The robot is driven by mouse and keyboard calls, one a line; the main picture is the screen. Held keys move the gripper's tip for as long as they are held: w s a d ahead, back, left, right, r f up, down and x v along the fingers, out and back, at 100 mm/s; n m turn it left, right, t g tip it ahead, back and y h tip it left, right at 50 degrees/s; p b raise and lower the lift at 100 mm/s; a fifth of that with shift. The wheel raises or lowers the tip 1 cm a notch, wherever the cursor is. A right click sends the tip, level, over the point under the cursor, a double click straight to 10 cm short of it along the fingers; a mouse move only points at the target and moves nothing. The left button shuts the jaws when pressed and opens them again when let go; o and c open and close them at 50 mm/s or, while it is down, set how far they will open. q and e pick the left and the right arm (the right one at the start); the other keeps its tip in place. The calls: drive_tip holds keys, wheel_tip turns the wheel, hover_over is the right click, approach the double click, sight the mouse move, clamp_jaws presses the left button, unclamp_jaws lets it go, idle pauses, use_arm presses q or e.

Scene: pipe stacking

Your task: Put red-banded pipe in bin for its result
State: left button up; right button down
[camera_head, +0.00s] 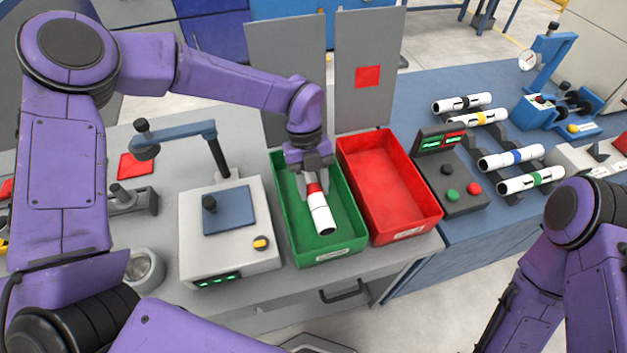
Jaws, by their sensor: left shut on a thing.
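The red-banded pipe (320,212) is white with a red band near its upper end. My left gripper (313,176) is shut on that upper end and points down. The pipe hangs tilted, its lower end toward the front, within the outline of the green bin (326,256). I cannot tell whether it touches the bin floor. The red bin (425,222) stands just right of the green bin and looks empty. My right arm is at the lower right, and its gripper is not visible.
Grey panels (370,100) stand behind the bins, one with a red square. A control box (462,202) with small displays stands right of the red bin. Several banded pipes (510,157) lie on racks at right. A white instrument (228,253) with a post stands left of the green bin.

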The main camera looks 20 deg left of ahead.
use_arm(q)
drive_tip(key=shift+s+r, duration=0.2)
drive_tip(key=shift+s, duration=0.2)
drive_tip(key=shift+w+f, duration=0.3)
drive_tip(key=shift+w, duration=0.2)
drive_tip(key=shift+s+r, duration=0.1)
drive_tip(key=shift+s, duration=0.15)
use_arm(e)
drive_tip(key=shift+s, duration=0.2)
use_arm(q)
drive_tip(key=shift+w, duration=0.15)
drive_tip(key=o, duration=1.3)
drive_tip(key=shift+c, duration=0.2)
